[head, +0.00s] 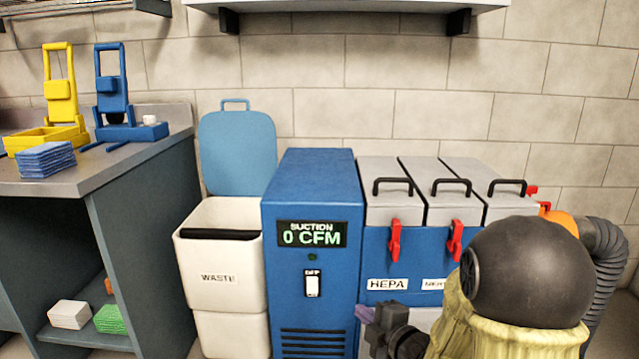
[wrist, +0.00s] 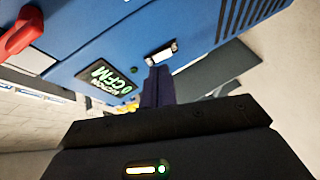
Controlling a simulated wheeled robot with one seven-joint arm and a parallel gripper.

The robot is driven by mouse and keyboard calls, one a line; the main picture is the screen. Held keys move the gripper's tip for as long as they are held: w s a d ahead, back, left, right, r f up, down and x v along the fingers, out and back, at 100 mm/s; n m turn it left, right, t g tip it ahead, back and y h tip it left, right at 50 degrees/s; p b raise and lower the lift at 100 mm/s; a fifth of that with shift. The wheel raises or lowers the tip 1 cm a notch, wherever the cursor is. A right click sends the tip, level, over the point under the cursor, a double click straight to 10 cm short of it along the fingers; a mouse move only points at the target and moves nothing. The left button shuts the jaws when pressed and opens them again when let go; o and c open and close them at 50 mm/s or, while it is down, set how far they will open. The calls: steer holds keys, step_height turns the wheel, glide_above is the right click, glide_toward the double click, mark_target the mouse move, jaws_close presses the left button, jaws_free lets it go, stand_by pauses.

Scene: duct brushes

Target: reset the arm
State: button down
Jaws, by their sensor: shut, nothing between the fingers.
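My gripper (head: 366,314) is low in front of the blue suction machine (head: 310,190) in the head view, near its right front edge. In the wrist view its dark purple fingers (wrist: 154,78) are together and hold nothing. They point toward the machine's front, and their tips appear close to the white switch (wrist: 161,53) in that picture. I cannot tell whether they touch it. The switch (head: 312,284) shows clear of the gripper in the head view. The display (head: 311,234) above it reads SUCTION 0 CFM.
Grey-lidded filter boxes (head: 392,173) with red latches (head: 394,240) adjoin the machine's right side. A white waste bin (head: 218,281) with its blue lid raised stands left. A bench (head: 150,160) holds yellow (head: 60,100) and blue (head: 112,90) devices. A shelf (head: 350,3) hangs above.

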steer(key=s+d+r+m+g+h+p, duration=0.4)
steer(key=s+d+m+g+h+p, duration=0.25)
steer(key=m, duration=0.65)
steer(key=s+a+r+m+g+p, duration=0.1)
steer(key=s+r+m+g+p, duration=0.3)
steer(key=s+m+p, duration=0.65)
step_height(320, 180, up, 38)
steer(key=s+n+p, duration=0.1)
steer(key=n+p, duration=0.1)
steer(key=p, duration=3.1)
steer(key=shift+s+f+n+h+p, duration=0.2)
steer(key=shift+s+n+h+p, duration=0.15)
steer(key=shift+p, duration=0.05)
